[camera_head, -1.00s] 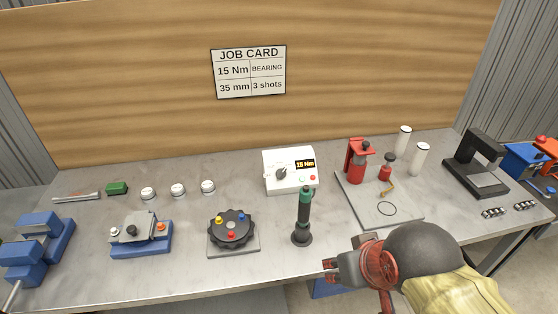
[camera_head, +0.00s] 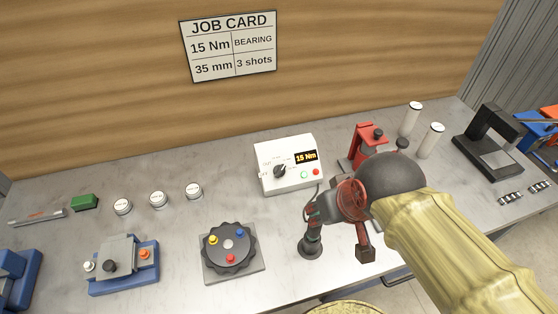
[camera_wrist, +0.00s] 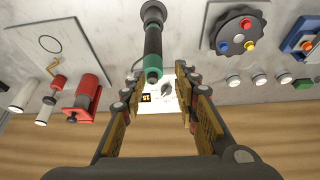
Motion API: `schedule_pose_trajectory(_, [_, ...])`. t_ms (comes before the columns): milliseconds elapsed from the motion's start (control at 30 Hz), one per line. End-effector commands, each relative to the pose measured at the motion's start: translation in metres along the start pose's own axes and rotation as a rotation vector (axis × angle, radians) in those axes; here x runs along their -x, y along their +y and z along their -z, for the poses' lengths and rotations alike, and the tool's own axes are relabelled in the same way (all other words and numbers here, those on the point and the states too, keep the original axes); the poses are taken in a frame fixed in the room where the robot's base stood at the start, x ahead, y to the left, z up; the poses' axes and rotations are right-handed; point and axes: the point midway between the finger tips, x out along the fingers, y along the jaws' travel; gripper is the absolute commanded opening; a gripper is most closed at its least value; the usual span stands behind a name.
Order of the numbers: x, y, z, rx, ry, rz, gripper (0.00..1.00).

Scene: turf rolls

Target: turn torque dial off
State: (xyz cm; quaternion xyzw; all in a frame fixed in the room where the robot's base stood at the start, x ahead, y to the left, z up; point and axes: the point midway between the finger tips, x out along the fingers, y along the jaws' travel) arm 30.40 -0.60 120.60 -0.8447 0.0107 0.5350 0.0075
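The torque dial (camera_head: 281,171) is a black knob on the front of a white control box (camera_head: 272,187), whose display reads 15 Nm. The box stands at the back of the bench below the job card. In the wrist view the dial (camera_wrist: 168,90) shows beyond and between my fingers. My gripper (camera_head: 338,232) is in front of and to the right of the box, apart from it. In the wrist view its two fingers (camera_wrist: 159,76) are spread with nothing gripped.
A black-and-green upright tool (camera_wrist: 153,45) stands close to my fingers; my gripper partly hides it in the head view. A black disc with coloured knobs (camera_head: 229,246) is to the left. A red press (camera_head: 364,150) is at the right.

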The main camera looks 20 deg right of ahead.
Motion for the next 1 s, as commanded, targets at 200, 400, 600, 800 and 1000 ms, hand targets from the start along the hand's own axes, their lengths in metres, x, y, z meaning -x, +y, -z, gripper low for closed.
schedule_pose_trajectory(200, [-0.012, 0.006, 0.003, -0.037, -0.07, -0.003, 0.3])
schedule_pose_trajectory(400, [-0.029, 0.011, 0.011, -0.086, -0.146, 0.004, 0.3])
schedule_pose_trajectory(600, [-0.053, 0.015, 0.026, -0.163, -0.234, 0.03, 0.3])
schedule_pose_trajectory(800, [-0.099, 0.018, 0.057, -0.305, -0.335, 0.093, 0.3])
schedule_pose_trajectory(1000, [-0.171, 0.022, 0.103, -0.506, -0.396, 0.192, 0.3])
